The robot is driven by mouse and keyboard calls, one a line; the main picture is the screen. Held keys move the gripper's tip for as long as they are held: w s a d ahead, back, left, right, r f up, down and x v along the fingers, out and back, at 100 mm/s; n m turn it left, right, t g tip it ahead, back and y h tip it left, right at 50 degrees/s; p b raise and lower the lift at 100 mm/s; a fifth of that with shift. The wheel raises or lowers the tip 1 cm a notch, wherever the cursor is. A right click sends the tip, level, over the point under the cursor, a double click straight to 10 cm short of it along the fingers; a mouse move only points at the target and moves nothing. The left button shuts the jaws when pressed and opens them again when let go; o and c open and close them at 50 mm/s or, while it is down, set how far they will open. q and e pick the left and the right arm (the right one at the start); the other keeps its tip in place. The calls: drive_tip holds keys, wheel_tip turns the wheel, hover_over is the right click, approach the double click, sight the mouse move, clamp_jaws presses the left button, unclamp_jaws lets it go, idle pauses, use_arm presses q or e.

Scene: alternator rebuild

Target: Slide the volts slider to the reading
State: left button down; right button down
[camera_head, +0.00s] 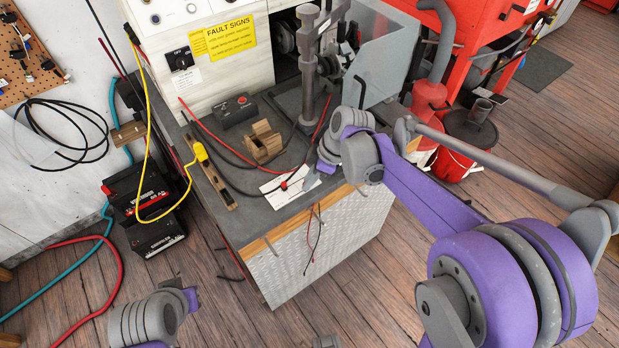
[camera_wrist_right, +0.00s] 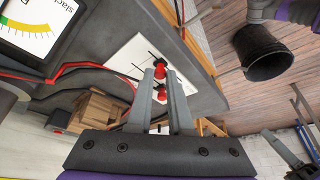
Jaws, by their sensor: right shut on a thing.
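A white slider card (camera_head: 276,195) lies on the grey bench top near its front edge. It also shows in the right wrist view (camera_wrist_right: 125,58), with dark slider tracks and two red knobs. My right gripper (camera_wrist_right: 160,74) is shut on one red slider knob (camera_wrist_right: 160,69), which sits between its fingertips. The other red knob (camera_wrist_right: 162,91) shows between the fingers, nearer the palm. In the head view one red knob (camera_head: 284,185) shows left of my gripper. I cannot read which slider is volts. A gauge (camera_wrist_right: 40,28) with a yellow band is partly visible; its needle is unclear.
A wooden block (camera_head: 263,142) and a dark box (camera_head: 234,111) stand behind the card. Red and black cables cross the bench. A steel post (camera_head: 308,75) rises behind my right gripper. A wooden strip (camera_head: 217,180) lies along the left edge.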

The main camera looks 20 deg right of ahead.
idle(0.3)
drive_tip(key=a, duration=0.1)
drive_tip(key=s+a, duration=0.1)
drive_tip(key=a, duration=0.2)
drive_tip(key=shift+s+a, duration=0.35)
drive_tip(key=c, duration=1.3)
unclamp_jaws()
drive_tip(key=o, duration=0.5)
